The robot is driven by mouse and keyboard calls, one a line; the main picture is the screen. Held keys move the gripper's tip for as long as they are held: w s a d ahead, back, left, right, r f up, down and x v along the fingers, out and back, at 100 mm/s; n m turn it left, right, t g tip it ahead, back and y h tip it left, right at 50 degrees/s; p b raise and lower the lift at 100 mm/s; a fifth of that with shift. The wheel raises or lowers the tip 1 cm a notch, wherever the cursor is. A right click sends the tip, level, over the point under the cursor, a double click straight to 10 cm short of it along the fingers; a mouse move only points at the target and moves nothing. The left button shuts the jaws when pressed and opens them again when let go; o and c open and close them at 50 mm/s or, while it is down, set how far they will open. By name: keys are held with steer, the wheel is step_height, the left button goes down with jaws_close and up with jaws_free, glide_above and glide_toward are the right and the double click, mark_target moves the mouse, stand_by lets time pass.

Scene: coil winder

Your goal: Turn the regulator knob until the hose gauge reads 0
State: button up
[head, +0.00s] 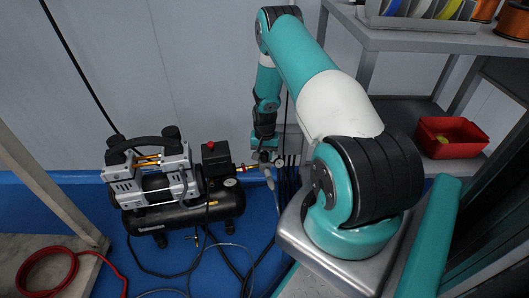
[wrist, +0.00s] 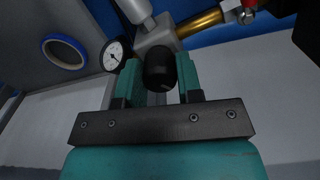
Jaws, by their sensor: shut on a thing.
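The black regulator knob (wrist: 160,72) sits between the two teal fingers of my gripper (wrist: 159,78) in the wrist view. The fingers are shut on its two sides. The knob joins a grey metal body with a brass fitting (wrist: 199,24). The hose gauge (wrist: 113,55), a small round white dial with a black rim, is just left of the fingers. Its needle is too small to read exactly.
A black and silver compressor (head: 165,185) stands on the blue floor, with loose hoses in front. A red hose coil (head: 48,270) lies at left. A shelf (head: 400,38) with spools and a red bin (head: 450,138) is at right. A blue ring (wrist: 64,52) shows in the wrist view.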

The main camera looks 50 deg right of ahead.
steer(key=n, duration=0.2)
steer(key=n+p, duration=0.1)
steer(key=shift+s+a+n, duration=0.15)
steer(key=shift+s+n, duration=0.05)
steer(key=shift+n, duration=0.2)
steer(key=n, duration=0.3)
steer(key=shift+n+p, duration=0.3)
steer(key=n+p, duration=0.1)
steer(key=n, duration=1.2)
steer(key=shift+f+n, duration=0.1)
steer(key=shift+n, duration=0.2)
steer(key=n+p, duration=0.1)
steer(key=n, duration=0.5)
steer(key=shift+n, duration=0.3)
steer(key=o, duration=0.9)
steer(key=shift+d, duration=0.2)
steer(key=shift+o, duration=0.2)
